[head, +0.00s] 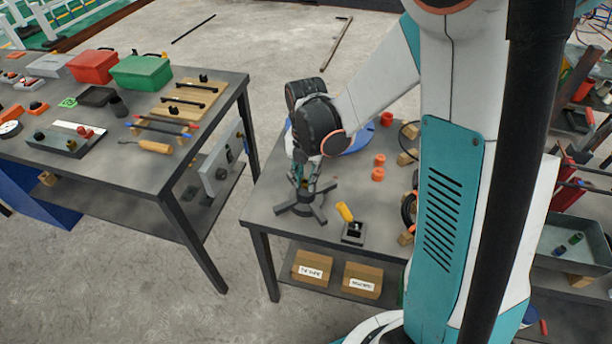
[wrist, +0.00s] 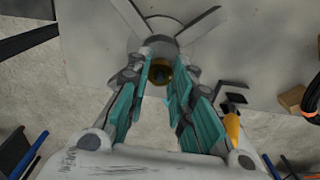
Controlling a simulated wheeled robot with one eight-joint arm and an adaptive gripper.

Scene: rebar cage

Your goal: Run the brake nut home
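A grey stand (head: 313,212) with flat splayed legs sits on the near left part of the right-hand table. In the wrist view its legs (wrist: 196,25) spread out at the top. A small round brass-coloured piece with a dark centre, seemingly the brake nut (wrist: 160,72), shows at the stand's hub. My gripper (head: 305,184) points down over the stand. In the wrist view my gripper's (wrist: 161,68) teal fingers lie on either side of the round piece. I cannot tell whether they touch it. In the head view the nut is hidden by the gripper.
A yellow-handled tool (head: 344,212) stands at a small dark block (head: 353,233) right of the stand. Orange cylinders (head: 378,173) stand farther back. Labelled boxes (head: 312,269) lie on the lower shelf. A second table (head: 120,170) with toolboxes is at the left, across a floor gap.

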